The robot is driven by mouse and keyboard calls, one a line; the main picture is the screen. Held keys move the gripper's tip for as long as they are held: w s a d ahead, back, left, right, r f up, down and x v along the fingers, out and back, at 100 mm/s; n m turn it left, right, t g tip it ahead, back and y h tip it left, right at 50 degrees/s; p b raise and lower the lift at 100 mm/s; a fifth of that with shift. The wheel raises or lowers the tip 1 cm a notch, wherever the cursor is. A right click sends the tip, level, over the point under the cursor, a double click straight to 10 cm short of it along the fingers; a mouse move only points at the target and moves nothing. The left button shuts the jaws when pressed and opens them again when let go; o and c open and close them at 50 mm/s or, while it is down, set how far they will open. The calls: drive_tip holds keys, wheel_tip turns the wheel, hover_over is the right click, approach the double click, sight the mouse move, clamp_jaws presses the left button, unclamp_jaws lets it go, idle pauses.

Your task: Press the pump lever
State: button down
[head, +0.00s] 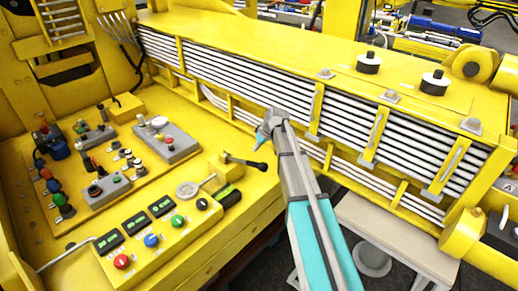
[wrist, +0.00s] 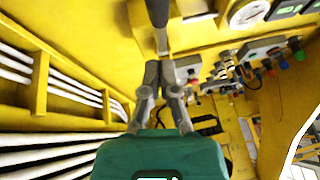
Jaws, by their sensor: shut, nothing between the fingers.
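The pump lever (head: 243,162) has a dark handle on a thin rod and sticks out to the right from a yellow block on the console. In the wrist view the lever (wrist: 158,12) shows at the top middle, its black grip above a grey rod. My gripper (wrist: 162,66) is shut and empty. Its fingertips line up with the rod's lower end in that view; I cannot tell whether they touch. In the head view my gripper (head: 262,134) is a small teal and grey shape above and right of the lever, its fingers hard to make out.
A sloped yellow panel (head: 165,232) with coloured buttons, small displays and a round gauge (head: 188,189) stands at the lever's left. Several knobs and switches fill the console behind. A long yellow boom with white pipes (head: 255,80) runs close behind my arm.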

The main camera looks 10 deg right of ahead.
drive_tip(key=shift+s+a+f+b, duration=0.1)
drive_tip(key=shift+s+f+b, duration=0.15)
drive_tip(key=shift+f+b, duration=0.45)
drive_tip(key=shift+s+d+f+b, duration=0.1)
drive_tip(key=shift+s+f+b, duration=0.1)
drive_tip(key=shift+f+b, duration=0.55)
drive_tip(key=shift+s+a+f+b, duration=0.1)
drive_tip(key=shift+s+f+b, duration=0.15)
drive_tip(key=shift+f+b, duration=0.45)
drive_tip(key=shift+f, duration=0.1)
